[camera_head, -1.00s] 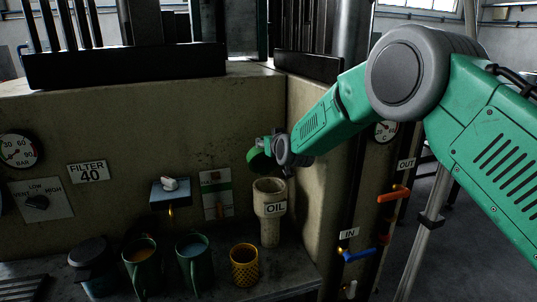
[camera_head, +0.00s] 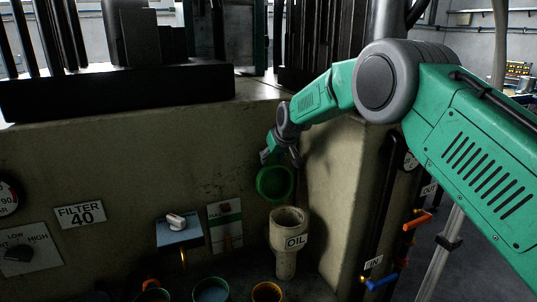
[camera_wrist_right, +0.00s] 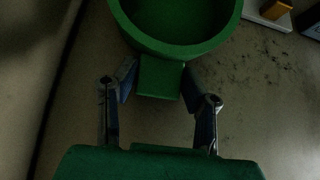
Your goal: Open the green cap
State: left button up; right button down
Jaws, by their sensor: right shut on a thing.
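The green cap (camera_head: 275,183) is a round, hollow lid off the mouth of the pale OIL pipe (camera_head: 286,262). It hangs tilted just above and a little left of the pipe's open top, with its hollow side toward the head camera. My right gripper (camera_head: 281,157) is shut on the cap's tab at its upper side. In the right wrist view, the gripper's fingers (camera_wrist_right: 159,80) close on the square tab of the green cap (camera_wrist_right: 172,48). I cannot tell whether a hinge joins cap and pipe. My left gripper is in no view.
Several cups, one of them yellow (camera_head: 267,291), stand low in front of the pipe. A blue box with a pale knob (camera_head: 176,220) is on the wall to the left. Red (camera_head: 417,221) and blue (camera_head: 381,282) valve handles are at the right, past the machine's corner.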

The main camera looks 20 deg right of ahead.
jog(key=shift+w+a+r, duration=0.1)
jog(key=shift+a+r, duration=0.05)
jog(key=shift+r, duration=0.05)
jog(key=shift+d, duration=0.25)
jog(key=c, duration=1)
grip_release()
jog(key=shift+o, duration=0.2)
jog(key=shift+a+f, duration=0.1)
